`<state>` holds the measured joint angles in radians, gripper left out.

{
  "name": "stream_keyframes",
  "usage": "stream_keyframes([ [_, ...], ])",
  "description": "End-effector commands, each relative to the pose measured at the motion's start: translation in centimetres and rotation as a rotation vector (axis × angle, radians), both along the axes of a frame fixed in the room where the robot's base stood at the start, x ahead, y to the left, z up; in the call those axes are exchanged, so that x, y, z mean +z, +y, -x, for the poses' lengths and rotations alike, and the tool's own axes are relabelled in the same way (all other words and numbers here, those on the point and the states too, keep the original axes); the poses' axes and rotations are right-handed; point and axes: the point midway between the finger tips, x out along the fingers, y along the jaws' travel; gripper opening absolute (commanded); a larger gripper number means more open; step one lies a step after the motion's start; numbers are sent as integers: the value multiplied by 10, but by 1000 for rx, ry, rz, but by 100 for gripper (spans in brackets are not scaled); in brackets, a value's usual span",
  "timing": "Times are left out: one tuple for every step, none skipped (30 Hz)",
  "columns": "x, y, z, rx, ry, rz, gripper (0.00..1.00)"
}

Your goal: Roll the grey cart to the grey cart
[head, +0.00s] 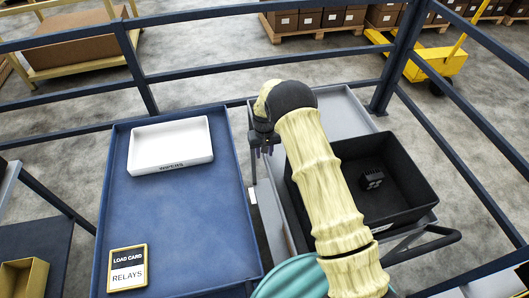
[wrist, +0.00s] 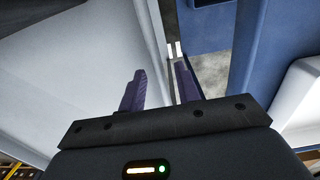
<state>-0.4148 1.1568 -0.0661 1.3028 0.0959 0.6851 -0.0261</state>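A grey cart (head: 345,112) stands right of the blue-topped table, with a raised rim and a dark push handle (head: 430,242) at its near right. Its grey top also shows in the wrist view (wrist: 70,70). My gripper (head: 264,150) points down at the cart's left edge, by the gap to the table. In the wrist view its two purple fingers (wrist: 160,88) are apart, with nothing clearly held between them. I cannot tell whether they touch the cart's rim. My arm hides part of the cart. A grey frame (head: 8,190) at the left edge is cut off, so I cannot tell whether it is another cart.
A black bin (head: 405,185) with a small dark block (head: 371,178) sits on the cart. The blue table (head: 190,230) carries a white tray (head: 170,145) and a load card (head: 127,268) reading RELAYS. Blue railings (head: 200,70) run behind. A yellow pallet truck (head: 435,65) stands beyond.

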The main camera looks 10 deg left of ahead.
Motion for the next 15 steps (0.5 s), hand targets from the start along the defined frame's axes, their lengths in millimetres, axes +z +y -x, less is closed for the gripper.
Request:
stream_keyframes([
  [13,-1,-1,-2,-2,-1,33],
  [19,-1,-1,-2,-2,-1,33],
  [26,-2,-1,-3,-2,-1,33],
  [32,-2,-1,-4,-1,0,33],
  [38,-2,-1,-4,-1,0,33],
  [47,-3,-1,-5,-2,-1,33],
  [53,-3,-2,-5,-2,-1,33],
  [59,-3,-2,-5,-3,-1,33],
  [67,-3,-2,-6,-2,-1,33],
  [73,-4,-2,-7,-2,-1,33],
  [79,-4,-2,-7,-2,-1,33],
  [87,-5,-2,-8,-2,-1,33],
  [93,-5,-2,-9,-1,0,33],
  [99,-6,-2,-10,-1,0,33],
  [107,-6,-2,-10,-1,0,33],
])
